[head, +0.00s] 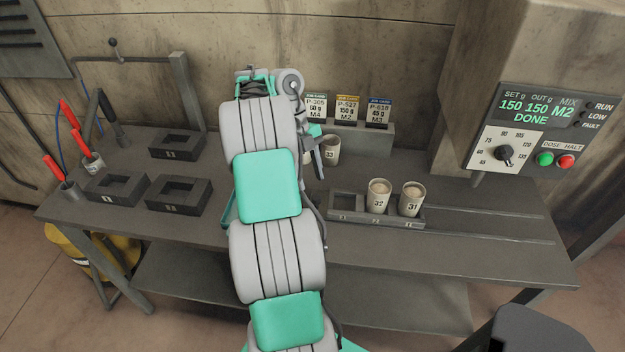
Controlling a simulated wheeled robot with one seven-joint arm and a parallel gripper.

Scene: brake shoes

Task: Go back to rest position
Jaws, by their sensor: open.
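My arm rises through the middle of the head view and bends over at the top. My gripper (316,158) hangs down on the arm's right side, partly hidden by it. It is open, with a dark finger showing just left of a cup marked 33 (332,151). That cup stands upright on the bench, and I cannot tell whether the finger touches it. Cups marked 32 (379,197) and 31 (411,201) stand upright in a grey rack (345,217), both with pale contents. The rack's left slot is empty.
The bench (480,248) has clear room at right. Card holder (372,142) with three job cards stands behind cup 33. Dosing panel (538,125) reads 150, 150, M2, DONE. Dark square blocks (118,197) and red-handled tools (55,168) are at left; a post frame (186,95) stands behind.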

